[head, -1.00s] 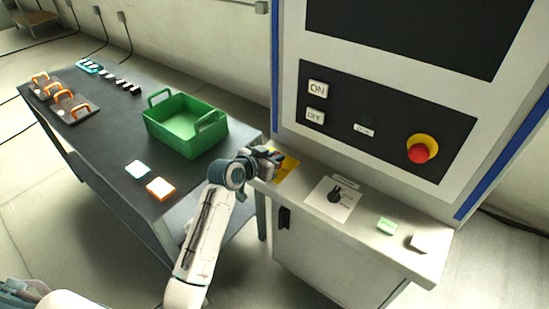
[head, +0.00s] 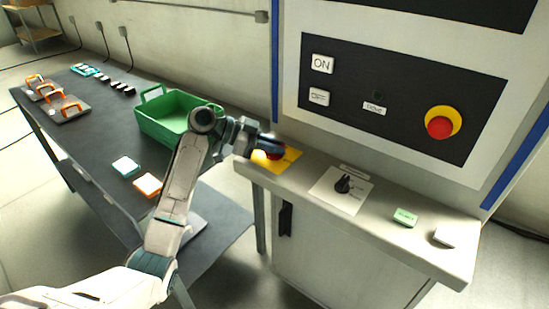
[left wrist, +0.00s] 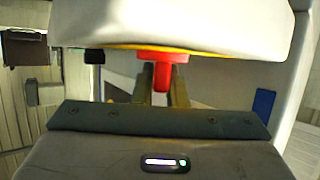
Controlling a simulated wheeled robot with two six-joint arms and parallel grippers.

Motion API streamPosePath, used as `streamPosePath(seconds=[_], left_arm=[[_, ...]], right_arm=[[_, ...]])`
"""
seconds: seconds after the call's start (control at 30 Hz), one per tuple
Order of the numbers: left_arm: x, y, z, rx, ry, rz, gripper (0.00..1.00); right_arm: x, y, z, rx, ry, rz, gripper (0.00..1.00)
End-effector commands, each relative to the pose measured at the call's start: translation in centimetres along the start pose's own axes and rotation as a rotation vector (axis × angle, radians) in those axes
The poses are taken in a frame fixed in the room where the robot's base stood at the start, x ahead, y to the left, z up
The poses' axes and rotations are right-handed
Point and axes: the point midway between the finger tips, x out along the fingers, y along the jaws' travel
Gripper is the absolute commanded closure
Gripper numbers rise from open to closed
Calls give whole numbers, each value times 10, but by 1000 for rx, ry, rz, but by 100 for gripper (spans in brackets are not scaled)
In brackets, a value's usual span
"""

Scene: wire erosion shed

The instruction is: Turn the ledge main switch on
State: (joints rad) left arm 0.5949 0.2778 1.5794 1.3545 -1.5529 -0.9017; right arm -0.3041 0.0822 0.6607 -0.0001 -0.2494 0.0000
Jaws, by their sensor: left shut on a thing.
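The ledge main switch is a red handle (left wrist: 163,72) on a yellow plate (head: 289,157) at the left end of the grey ledge. My left gripper (head: 272,148) reaches over the plate from the left. In the left wrist view its two fingers (left wrist: 162,92) stand on either side of the red handle, shut on it. The handle's exact angle is hard to tell. My right gripper is out of view.
Above is a panel with a red stop button (head: 440,123). A green crate (head: 160,122) stands on the dark table left.

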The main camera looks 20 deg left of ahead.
Motion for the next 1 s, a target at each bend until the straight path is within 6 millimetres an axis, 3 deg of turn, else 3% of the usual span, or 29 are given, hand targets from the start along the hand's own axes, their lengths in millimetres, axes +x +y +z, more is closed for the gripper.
streamPosePath(seconds=[0.03, 0.23, 0.33, 0.47, 0.6, 1.0], left_arm=[[2, -2, 5, 19, 1, 39, 100], [1, -1, 2, 84, 1, 205, 100], [0, -1, -1, 114, 0, 278, 100], [-1, -1, -3, 146, 1, 360, 100], [-1, 0, -3, 173, 0, 425, 100], [0, 0, 0, 206, -2, 501, 100]], right_arm=[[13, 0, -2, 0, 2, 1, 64], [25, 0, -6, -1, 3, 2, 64], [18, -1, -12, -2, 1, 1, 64], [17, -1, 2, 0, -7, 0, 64], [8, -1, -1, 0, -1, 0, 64], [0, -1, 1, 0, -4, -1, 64]])
